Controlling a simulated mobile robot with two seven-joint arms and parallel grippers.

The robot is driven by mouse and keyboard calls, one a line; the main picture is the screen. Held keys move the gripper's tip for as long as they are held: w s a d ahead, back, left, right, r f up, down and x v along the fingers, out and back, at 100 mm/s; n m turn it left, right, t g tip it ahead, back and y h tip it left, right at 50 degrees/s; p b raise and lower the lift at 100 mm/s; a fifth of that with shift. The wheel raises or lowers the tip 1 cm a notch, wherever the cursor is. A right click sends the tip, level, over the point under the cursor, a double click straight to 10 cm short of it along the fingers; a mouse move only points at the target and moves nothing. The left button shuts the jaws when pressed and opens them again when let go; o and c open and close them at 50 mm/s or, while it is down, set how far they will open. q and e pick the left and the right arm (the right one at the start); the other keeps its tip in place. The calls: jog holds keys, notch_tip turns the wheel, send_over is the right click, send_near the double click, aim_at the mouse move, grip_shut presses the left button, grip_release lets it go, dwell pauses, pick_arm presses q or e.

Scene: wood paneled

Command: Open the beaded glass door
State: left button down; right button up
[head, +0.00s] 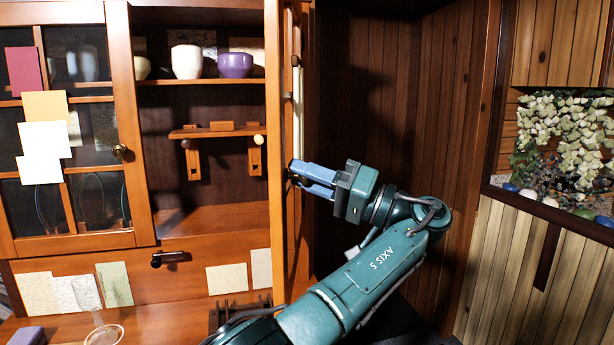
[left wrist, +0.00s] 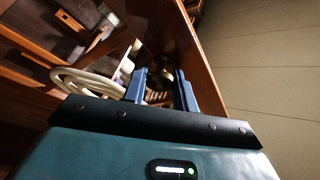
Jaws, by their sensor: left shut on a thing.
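A wooden cabinet has an open right-hand door (head: 277,130), seen nearly edge-on and swung out from the shelves. Its glass cannot be made out at this angle, so I cannot tell whether it is beaded. My left gripper (head: 313,178) is at the right side of this door, with its blue fingers shut on the door's knob, which they mostly hide. In the left wrist view the fingers (left wrist: 160,90) reach to a dark round knob (left wrist: 158,96) beside the wooden door panel (left wrist: 205,75). My right gripper is not in view.
The left glass door (head: 83,130) is closed, with paper notes and a round knob (head: 121,151). Cups, including a purple one (head: 235,65), stand on the open shelf. A drawer handle (head: 168,259) sits below. A wood-paneled recess (head: 400,110) lies right of the open door.

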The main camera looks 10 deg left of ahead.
aim_at(285, 105)
pick_arm(q)
jog(key=c, duration=1.1)
grip_release()
notch_tip(285, 105, up, 9)
jog(key=shift+s+r+p, duration=0.1)
jog(key=shift+r+p, duration=0.1)
jog(key=shift+p, duration=0.4)
jog(key=shift+r, duration=0.4)
